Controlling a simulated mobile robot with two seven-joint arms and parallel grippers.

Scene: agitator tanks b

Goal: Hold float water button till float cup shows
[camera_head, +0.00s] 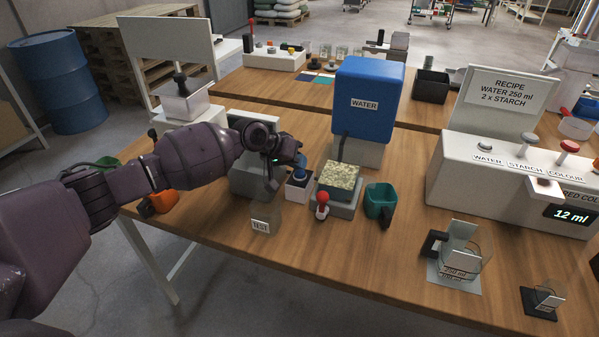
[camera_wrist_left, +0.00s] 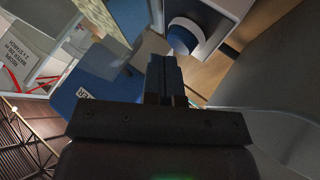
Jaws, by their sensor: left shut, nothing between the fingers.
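A blue button (camera_head: 300,174) sits on a small white box in the middle of the table. My left gripper (camera_head: 300,160) is shut and empty, just above the button; I cannot tell whether it touches it. In the left wrist view the shut fingers (camera_wrist_left: 165,65) point towards the blue button (camera_wrist_left: 183,38), with a small gap in the picture. A grey tank (camera_head: 250,184) stands left of the button, partly hidden by my left arm. I cannot make out a float cup in it. The blue WATER tank (camera_head: 368,95) stands behind.
A dispenser reading 12 ml (camera_head: 571,215) and a glass measuring cup (camera_head: 462,250) are at right. The front middle table is clear.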

